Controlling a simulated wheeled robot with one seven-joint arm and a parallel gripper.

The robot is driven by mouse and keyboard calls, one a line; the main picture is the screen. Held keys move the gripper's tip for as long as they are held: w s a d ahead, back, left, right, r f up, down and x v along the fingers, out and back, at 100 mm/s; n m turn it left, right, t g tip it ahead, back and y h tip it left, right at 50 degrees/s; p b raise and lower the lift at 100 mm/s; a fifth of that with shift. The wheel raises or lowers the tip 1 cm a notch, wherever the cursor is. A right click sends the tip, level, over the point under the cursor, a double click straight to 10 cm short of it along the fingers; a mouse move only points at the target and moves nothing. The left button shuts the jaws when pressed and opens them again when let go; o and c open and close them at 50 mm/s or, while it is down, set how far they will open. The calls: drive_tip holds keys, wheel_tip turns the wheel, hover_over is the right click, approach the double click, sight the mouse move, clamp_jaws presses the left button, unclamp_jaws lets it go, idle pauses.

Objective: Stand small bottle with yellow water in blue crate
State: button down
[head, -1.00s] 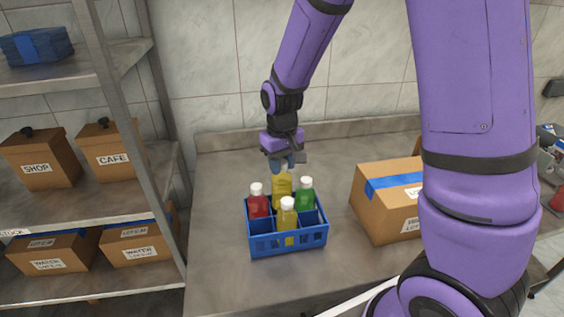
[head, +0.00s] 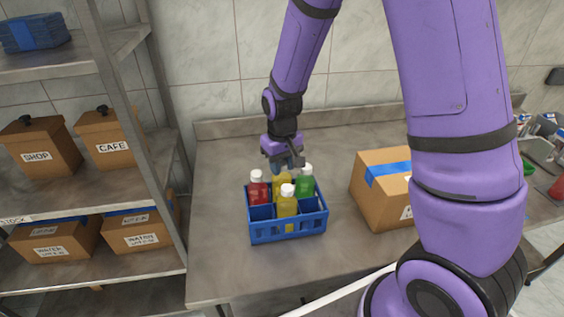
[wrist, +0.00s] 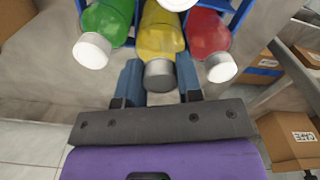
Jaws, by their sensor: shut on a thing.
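The blue crate (head: 262,236) stands on the counter with small bottles in its compartments. My gripper (head: 284,165) is over its back row, shut on a bottle of yellow water (head: 283,184). The held bottle is upright and sits low in the back middle compartment; whether its base touches the floor is hidden. In the wrist view, its grey cap (wrist: 159,75) is between my fingers. A red bottle (head: 258,190) is to its left and a green bottle (head: 305,186) to its right. Another yellow bottle (head: 287,204), white-capped, stands in front of it.
The front left and front right compartments look empty. A cardboard box (head: 383,205) with blue tape stands right of the crate. A metal shelf (head: 110,90) with boxes is at the left. The counter (head: 218,220) around the crate is mostly clear.

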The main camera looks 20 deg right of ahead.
drive_tip(key=shift+f, duration=0.15)
drive_tip(key=shift+f, duration=0.85)
drive_tip(key=c, duration=0.7)
unclamp_jaws()
drive_tip(key=c, duration=0.4)
drive_tip(key=shift+o, duration=0.2)
drive_tip(key=shift+r, duration=0.1)
